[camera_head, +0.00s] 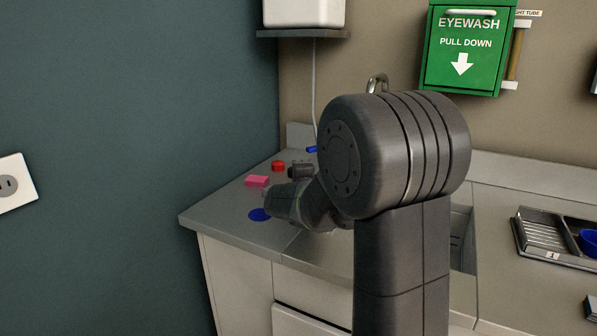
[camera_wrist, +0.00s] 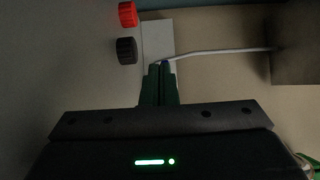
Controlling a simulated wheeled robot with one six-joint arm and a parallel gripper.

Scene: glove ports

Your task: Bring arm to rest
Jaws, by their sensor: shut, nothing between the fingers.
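My gripper (camera_wrist: 160,68) shows in the wrist view with its two dark green fingers pressed together. Nothing shows between them. A small bit of blue (camera_wrist: 165,63) appears just past the fingertips; I cannot tell whether they touch it. In the head view my dark grey arm fills the middle, bent over the counter (camera_head: 215,213) towards the back left corner. The fingers are hidden there behind my arm.
On the counter's left end are a red cylinder (camera_head: 278,165), a black cylinder (camera_head: 302,170), a pink block (camera_head: 257,181) and a flat blue disc (camera_head: 259,214). A white box (camera_head: 303,12) with a cable hangs above. A tray (camera_head: 545,238) and a green eyewash box (camera_head: 463,48) are right.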

